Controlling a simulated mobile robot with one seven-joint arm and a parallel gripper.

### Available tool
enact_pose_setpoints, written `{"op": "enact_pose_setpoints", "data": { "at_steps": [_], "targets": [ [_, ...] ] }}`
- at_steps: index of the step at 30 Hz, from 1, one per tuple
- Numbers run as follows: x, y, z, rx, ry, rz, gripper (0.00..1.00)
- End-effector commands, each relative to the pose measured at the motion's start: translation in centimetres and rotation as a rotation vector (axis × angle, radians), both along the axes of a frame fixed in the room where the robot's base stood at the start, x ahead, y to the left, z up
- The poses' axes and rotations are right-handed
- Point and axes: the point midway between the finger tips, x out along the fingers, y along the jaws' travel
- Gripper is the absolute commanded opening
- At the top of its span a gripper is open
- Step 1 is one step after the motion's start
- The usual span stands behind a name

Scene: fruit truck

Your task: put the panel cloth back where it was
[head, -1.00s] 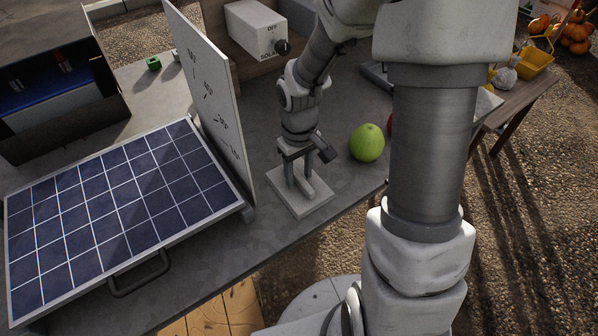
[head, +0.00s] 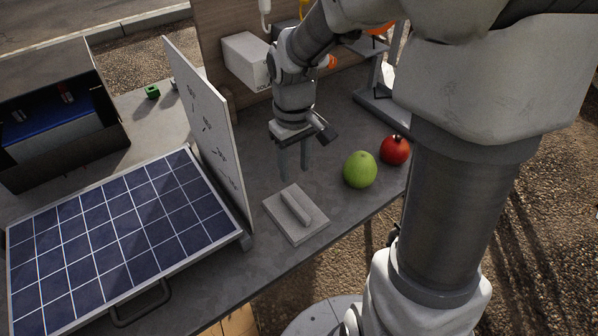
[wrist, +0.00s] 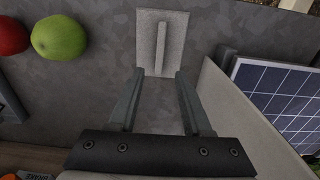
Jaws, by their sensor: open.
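The panel cloth (head: 282,222) is a flat light-grey square pad with a raised grip bar along its middle. It lies on the grey table near the front edge, to the right of the solar panel (head: 120,228). The cloth (wrist: 176,47) also shows whole in the wrist view, beyond the fingertips. My gripper (head: 293,172) is above and behind the cloth in the head view, fingers pointing down, apart from it. In the wrist view the two fingers of my gripper (wrist: 159,74) are spread with nothing between them.
An upright white board with angle markings (head: 208,125) stands between the solar panel and the cloth. A green fruit (head: 360,169) and a red fruit (head: 395,150) sit to the right. A white switch box (head: 246,60) is behind. A dark box (head: 60,115) stands at left.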

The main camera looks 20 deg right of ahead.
Motion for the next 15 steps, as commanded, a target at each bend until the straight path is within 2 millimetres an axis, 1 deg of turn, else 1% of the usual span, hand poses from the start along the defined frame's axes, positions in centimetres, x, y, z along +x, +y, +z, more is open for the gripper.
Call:
{"op": "enact_pose_setpoints", "data": {
  "at_steps": [5, 9, 15],
  "targets": [
    [-1.4, -0.1, 3.0, -0.029, -0.063, -0.035, 0.49],
    [-3.7, -0.2, 6.3, -0.049, -0.153, -0.092, 0.49],
    [-7.4, -0.1, 10.2, -0.038, -0.287, -0.174, 0.49]
  ]
}}
